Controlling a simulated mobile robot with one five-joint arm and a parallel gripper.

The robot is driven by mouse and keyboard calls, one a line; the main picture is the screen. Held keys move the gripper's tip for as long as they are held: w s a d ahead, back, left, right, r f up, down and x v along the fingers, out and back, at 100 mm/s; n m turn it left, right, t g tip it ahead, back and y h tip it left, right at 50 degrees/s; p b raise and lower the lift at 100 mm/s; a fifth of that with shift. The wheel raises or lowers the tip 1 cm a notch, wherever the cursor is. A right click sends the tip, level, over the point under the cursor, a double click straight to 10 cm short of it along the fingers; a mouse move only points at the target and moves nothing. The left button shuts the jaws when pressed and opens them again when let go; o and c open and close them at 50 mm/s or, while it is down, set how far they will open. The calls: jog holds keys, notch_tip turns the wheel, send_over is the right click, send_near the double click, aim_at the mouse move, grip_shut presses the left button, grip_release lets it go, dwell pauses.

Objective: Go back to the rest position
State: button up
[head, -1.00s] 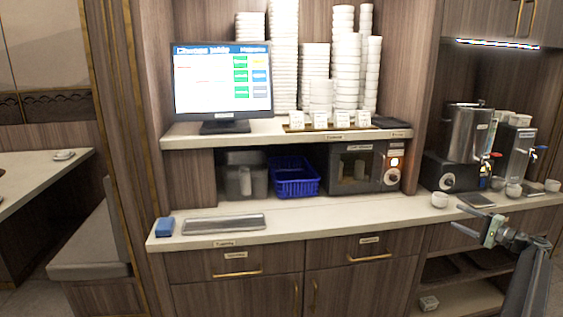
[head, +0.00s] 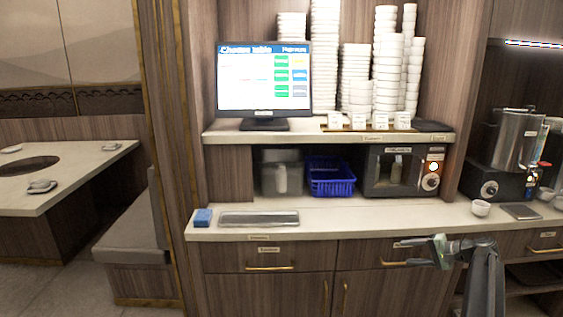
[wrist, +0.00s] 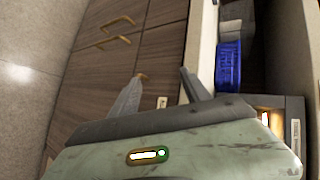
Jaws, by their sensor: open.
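My gripper (head: 419,252) is at the lower right of the head view, in front of the counter's drawer fronts and below the counter top. In the wrist view my gripper (wrist: 158,92) shows two grey fingers spread apart with nothing between them. Behind them are the wooden drawer fronts (wrist: 130,60) and the counter edge. The gripper is apart from everything on the counter.
The counter top (head: 350,224) holds a blue sponge (head: 203,217), a metal tray (head: 258,218) and a white cup (head: 481,207). A blue basket (head: 330,176) and a microwave (head: 402,172) stand under the shelf. Floor (head: 75,285) shows at left.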

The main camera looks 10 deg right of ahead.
jog(key=s+a+f+n+g, duration=0.1)
jog(key=a+f+n+g, duration=0.15)
jog(key=a, duration=0.55)
jog(key=s+a+f+n+g, duration=0.1)
jog(key=s+a+f, duration=0.15)
jog(key=a, duration=0.55)
jog(key=s+a+f+n+g+h, duration=0.35)
jog(key=s+a, duration=0.35)
jog(key=a, duration=0.4)
jog(key=s+a+f+n+g+h, duration=0.2)
jog(key=s+a+f+n+h, duration=0.15)
jog(key=s+a, duration=0.55)
notch_tip(320, 180, up, 12)
jog(key=a+h+p, duration=0.1)
jog(key=p, duration=1.1)
jog(key=shift+w+a+p, duration=0.25)
jog(key=shift+w+p, duration=0.05)
jog(key=shift+p, duration=0.05)
